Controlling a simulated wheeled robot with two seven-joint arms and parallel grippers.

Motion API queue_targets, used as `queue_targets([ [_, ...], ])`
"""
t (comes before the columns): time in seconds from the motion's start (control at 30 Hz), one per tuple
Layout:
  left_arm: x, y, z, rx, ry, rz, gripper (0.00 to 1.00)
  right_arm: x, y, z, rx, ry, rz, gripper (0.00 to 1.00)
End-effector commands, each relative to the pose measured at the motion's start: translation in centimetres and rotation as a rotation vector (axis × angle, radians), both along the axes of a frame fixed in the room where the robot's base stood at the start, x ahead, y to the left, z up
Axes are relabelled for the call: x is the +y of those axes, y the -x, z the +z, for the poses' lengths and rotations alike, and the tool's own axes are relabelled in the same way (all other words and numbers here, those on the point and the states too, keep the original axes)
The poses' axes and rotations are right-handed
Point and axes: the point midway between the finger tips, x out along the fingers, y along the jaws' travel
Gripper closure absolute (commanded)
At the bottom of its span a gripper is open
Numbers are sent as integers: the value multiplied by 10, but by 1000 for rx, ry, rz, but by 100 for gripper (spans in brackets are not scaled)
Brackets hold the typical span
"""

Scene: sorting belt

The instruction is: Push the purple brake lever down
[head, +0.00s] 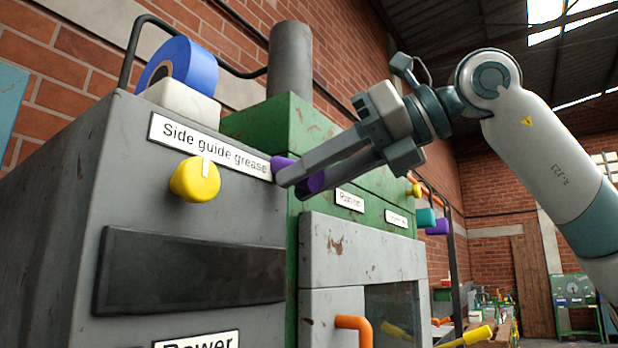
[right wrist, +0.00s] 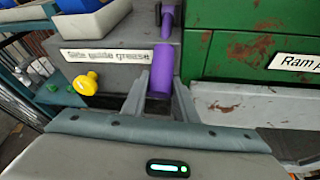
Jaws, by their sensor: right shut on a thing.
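The purple lever (head: 285,164) sticks out at the corner between the grey cabinet and the green machine, beside the "Side guide grease" label. My right gripper (head: 293,184) reaches in from the right and is shut on it, with purple showing between the fingers. In the right wrist view the purple lever (right wrist: 163,70) lies between the two fingers of my right gripper (right wrist: 160,88). Its upper purple part runs on towards the top of that view. I see no label reading brake. My left gripper is not in view.
A yellow knob (head: 195,179) is on the grey cabinet (head: 60,210) left of the lever. A blue roll (head: 195,62) stands on top. The green machine (head: 268,122) is behind the gripper, with an orange handle (head: 354,326) lower down. Another purple part (head: 437,227) is farther right.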

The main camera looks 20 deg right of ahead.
Motion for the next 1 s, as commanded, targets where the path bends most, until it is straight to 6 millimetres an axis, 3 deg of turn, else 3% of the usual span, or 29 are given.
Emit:
queue_targets([
  [0.03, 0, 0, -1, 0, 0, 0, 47, 1, -1, -4, 6, 7, 1, 66],
  [0.1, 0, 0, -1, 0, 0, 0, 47, 1, -1, -4, 5, 6, 2, 55],
  [0.57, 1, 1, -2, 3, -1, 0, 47, -4, 4, 0, 3, 3, 0, 55],
  [0.77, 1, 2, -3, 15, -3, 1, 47, -18, 18, 8, 1, 1, 0, 55],
  [1.0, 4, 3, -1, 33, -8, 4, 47, -48, 46, 24, 1, 1, 0, 55],
])
